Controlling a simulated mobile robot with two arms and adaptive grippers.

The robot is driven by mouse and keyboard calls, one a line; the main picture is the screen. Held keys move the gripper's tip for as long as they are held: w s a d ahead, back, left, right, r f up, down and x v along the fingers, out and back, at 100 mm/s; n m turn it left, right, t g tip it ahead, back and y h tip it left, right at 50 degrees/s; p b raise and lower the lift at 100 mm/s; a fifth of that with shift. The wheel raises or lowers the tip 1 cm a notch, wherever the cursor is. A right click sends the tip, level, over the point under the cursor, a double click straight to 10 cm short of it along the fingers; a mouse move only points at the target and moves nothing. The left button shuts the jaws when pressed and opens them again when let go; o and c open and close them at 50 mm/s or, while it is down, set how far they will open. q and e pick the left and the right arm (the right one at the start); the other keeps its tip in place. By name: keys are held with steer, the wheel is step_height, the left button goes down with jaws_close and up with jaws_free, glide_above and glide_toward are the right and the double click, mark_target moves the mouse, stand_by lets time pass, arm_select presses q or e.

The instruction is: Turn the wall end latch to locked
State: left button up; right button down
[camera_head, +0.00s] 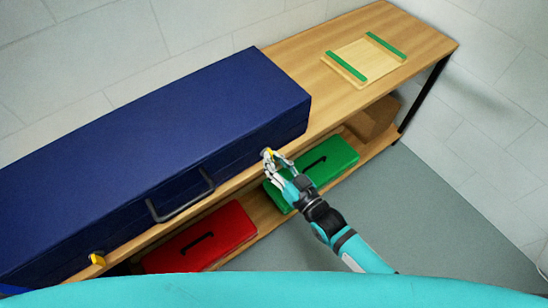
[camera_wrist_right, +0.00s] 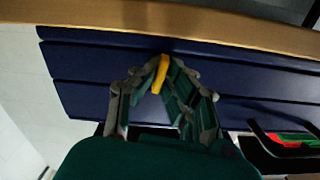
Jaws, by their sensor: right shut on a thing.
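A closed dark blue violin case (camera_head: 150,150) lies on the wooden bench. It has two yellow latches on its front. One latch (camera_head: 268,153) is near the right end in the head view, and my right gripper (camera_head: 270,160) is at it. In the right wrist view this latch (camera_wrist_right: 160,73) stands nearly upright, slightly slanted, between the fingertips of my right gripper (camera_wrist_right: 160,84), which is shut on it. The other latch (camera_head: 97,259) is near the left end of the case, clear of any gripper. My left gripper is not in view.
A black handle (camera_head: 181,204) sticks out from the case front between the latches. A light wooden tray with green strips (camera_head: 352,62) lies on the bench top (camera_head: 300,70). A red case (camera_head: 225,228) and a green case (camera_head: 335,155) lie on the lower shelf.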

steer(key=shift+f+n, duration=0.15)
steer(key=shift+n, duration=0.85)
steer(key=c, duration=1.4)
jaws_free()
steer(key=shift+s+d, duration=0.1)
steer(key=v, duration=1.2)
